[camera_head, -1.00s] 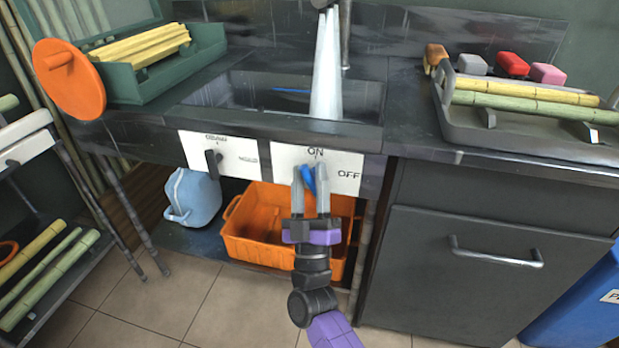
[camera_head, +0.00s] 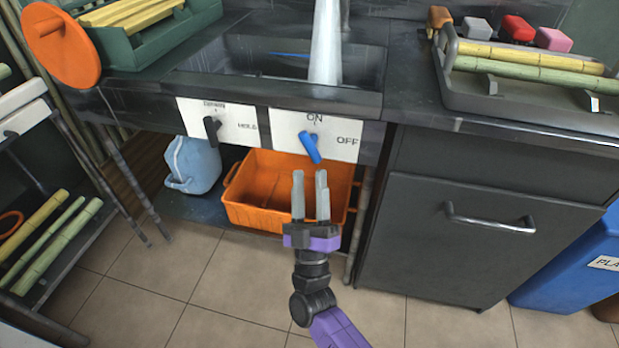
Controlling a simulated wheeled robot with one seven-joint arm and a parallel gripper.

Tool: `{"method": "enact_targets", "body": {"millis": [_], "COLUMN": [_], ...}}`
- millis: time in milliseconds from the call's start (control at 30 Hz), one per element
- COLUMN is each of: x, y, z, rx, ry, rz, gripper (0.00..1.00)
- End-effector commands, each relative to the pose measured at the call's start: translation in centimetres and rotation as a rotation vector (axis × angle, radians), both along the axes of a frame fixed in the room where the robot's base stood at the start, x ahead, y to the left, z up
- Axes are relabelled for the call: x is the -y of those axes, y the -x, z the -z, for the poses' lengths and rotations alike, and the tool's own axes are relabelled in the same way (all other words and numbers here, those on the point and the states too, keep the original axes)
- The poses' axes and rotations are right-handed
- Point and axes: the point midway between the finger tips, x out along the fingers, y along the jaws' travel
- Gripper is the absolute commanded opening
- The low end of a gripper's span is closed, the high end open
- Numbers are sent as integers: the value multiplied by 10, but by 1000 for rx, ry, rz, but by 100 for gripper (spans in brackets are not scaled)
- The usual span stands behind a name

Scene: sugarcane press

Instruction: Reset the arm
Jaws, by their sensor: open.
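My gripper (camera_head: 309,185) is open and empty in the head camera view, with its two grey fingers pointing up. It appears below the blue switch lever (camera_head: 311,147), apart from it in the picture. The lever sits on the white ON/OFF plate (camera_head: 338,133) and its upper end points toward the ON mark, tilted slightly left. My purple forearm (camera_head: 341,330) comes in from the bottom of the view. The fingers overlap the orange crate (camera_head: 262,215) in the picture.
Water (camera_head: 326,45) runs into the dark sink (camera_head: 230,60). A black lever (camera_head: 211,128) sits on the left plate. A blue jug (camera_head: 193,162) stands under the counter. A drawer handle (camera_head: 490,219) sticks out at right, beside a blue bin (camera_head: 570,265). Tiled floor is clear in front.

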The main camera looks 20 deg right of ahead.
Motion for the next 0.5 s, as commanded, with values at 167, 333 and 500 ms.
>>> {"method": "enact_targets", "body": {"millis": [167, 333, 500], "x": [0, 0, -11], "y": [0, -1, -11], "z": [0, 0, -4], "rx": [0, 5, 3], "ry": [0, -22, -99], "rz": [0, -25, -160], "gripper": [40, 40, 40]}}
